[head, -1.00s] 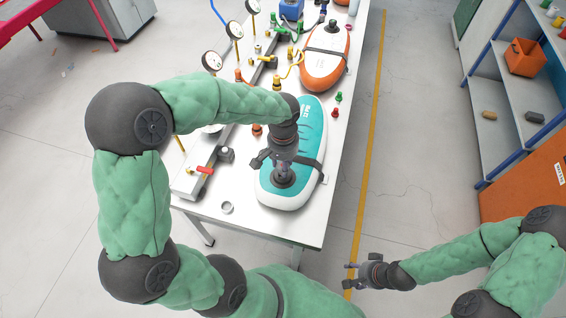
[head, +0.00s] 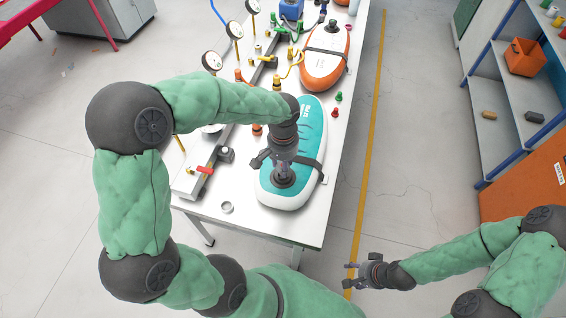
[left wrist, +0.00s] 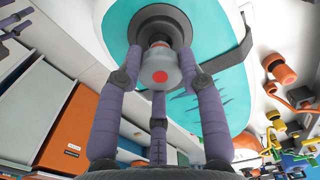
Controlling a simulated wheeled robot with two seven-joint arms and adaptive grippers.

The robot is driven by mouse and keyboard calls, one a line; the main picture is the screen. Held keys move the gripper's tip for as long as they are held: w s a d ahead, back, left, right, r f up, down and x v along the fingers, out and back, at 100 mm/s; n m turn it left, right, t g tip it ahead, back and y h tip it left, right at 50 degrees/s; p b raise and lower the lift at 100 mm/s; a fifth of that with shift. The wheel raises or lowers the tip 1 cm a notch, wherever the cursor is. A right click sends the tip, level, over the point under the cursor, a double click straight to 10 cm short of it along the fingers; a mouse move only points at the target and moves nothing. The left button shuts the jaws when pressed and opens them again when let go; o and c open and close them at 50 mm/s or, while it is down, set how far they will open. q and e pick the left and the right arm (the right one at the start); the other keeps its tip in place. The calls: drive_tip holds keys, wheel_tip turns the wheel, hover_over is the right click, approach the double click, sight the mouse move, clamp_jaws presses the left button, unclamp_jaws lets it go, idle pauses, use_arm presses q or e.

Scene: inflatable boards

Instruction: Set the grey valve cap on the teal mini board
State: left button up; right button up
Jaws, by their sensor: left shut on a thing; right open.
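The teal mini board (head: 310,125), teal on top with white sides and a dark strap, lies at the table's near right. Its dark round valve (head: 284,178) is at the near end and also shows in the left wrist view (left wrist: 178,22). My left gripper (head: 281,168) is above the valve, pointing down. In the left wrist view its purple fingers (left wrist: 158,72) are shut around the grey valve cap (left wrist: 157,60), which has a red dot. The cap is lined up with the valve; I cannot tell whether they touch. My right gripper (head: 349,274) is open and empty, away from the table.
An orange board (head: 325,68) lies farther back on the white table (head: 245,217). A grey ring (head: 227,207) lies near the front edge. Gauges, a red-handled valve (head: 204,170) and several small fittings line the left. A shelf (head: 505,100) stands at right across clear floor.

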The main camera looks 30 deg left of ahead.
use_arm(q)
drive_tip(key=shift+f+b, duration=1)
drive_tip(key=shift+f, duration=0.4)
drive_tip(key=o, duration=1.2)
wheel_tip(320, 180, up, 12)
drive_tip(key=shift+r, duration=0.1)
